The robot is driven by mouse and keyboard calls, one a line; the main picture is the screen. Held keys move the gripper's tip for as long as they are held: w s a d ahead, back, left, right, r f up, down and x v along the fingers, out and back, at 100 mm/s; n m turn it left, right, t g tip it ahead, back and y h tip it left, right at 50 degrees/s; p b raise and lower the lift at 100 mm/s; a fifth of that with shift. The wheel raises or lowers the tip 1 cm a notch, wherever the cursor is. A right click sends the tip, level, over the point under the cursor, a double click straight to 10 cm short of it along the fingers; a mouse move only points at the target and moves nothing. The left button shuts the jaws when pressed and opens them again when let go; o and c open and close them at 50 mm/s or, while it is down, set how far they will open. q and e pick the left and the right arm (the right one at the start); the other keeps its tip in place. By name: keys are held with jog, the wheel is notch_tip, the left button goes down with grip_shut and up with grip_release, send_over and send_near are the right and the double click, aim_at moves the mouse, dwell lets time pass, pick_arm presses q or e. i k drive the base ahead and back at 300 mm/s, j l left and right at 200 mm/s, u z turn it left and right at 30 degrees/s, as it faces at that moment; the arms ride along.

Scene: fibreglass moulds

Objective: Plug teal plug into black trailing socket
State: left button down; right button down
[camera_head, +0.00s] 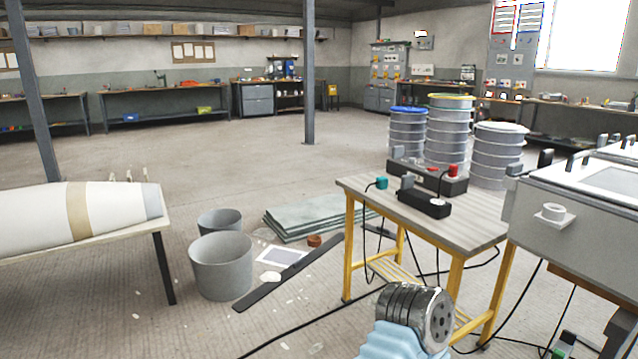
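A small teal plug (381,183) is at the left edge of a grey-topped table (466,219) with yellow legs. A dark cable seems to hang down from it. Two black socket blocks are on the table: a shorter one (425,204) nearer the front and a longer one (428,176) behind it. The teal plug is apart from the front block; whether it touches the rear block is unclear. A red plug (453,171) sits at the right end of the rear block. The socket openings are too small to make out. Neither of my grippers is in view.
A grey machine (570,213) stands close right of the table. Stacked drums (447,135) stand behind it. Black cables cross the floor by its legs. Buckets (221,266) and a long dark strip (290,275) lie to the left. Open floor extends behind.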

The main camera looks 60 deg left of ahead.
aim_at(436, 207)
jog(key=u, duration=1.5)
